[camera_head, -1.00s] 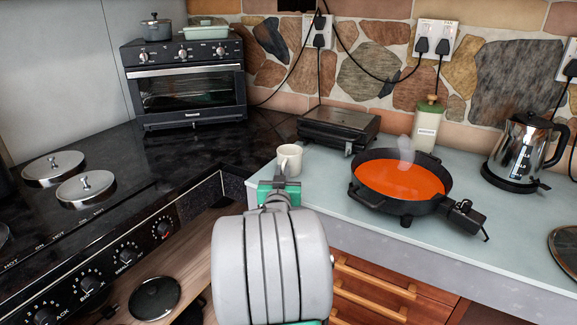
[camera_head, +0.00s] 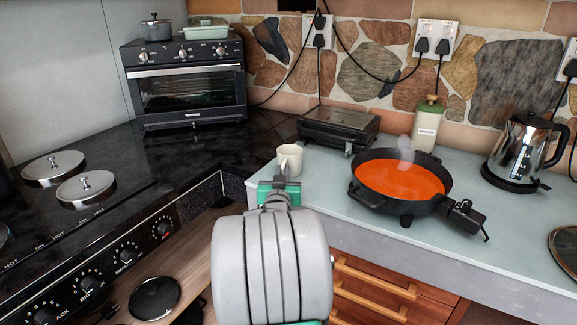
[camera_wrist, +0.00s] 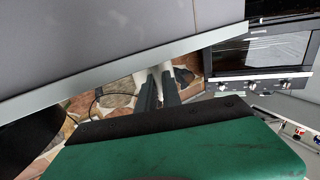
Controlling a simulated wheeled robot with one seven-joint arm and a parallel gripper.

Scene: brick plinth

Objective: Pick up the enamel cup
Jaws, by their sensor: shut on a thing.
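The enamel cup (camera_head: 290,157) is cream-white and upright at the left front corner of the pale counter, with its handle towards the front. My gripper (camera_head: 279,174) reaches it from the front, and its fingers are shut on the cup's near side. The grey wrist hides part of the hand in the head view. In the wrist view my two dark fingers (camera_wrist: 160,90) lie close together, with a small whitish part of the cup (camera_wrist: 166,69) showing beside their tips. I cannot tell any clear gap between the cup and the counter.
A black pan of orange soup (camera_head: 402,180) steams to the right of the cup. A dark grill (camera_head: 338,128) stands behind it, with a green-lidded canister (camera_head: 427,125) and a kettle (camera_head: 520,150) farther right. The dark stove top with metal lids (camera_head: 86,185) is at left.

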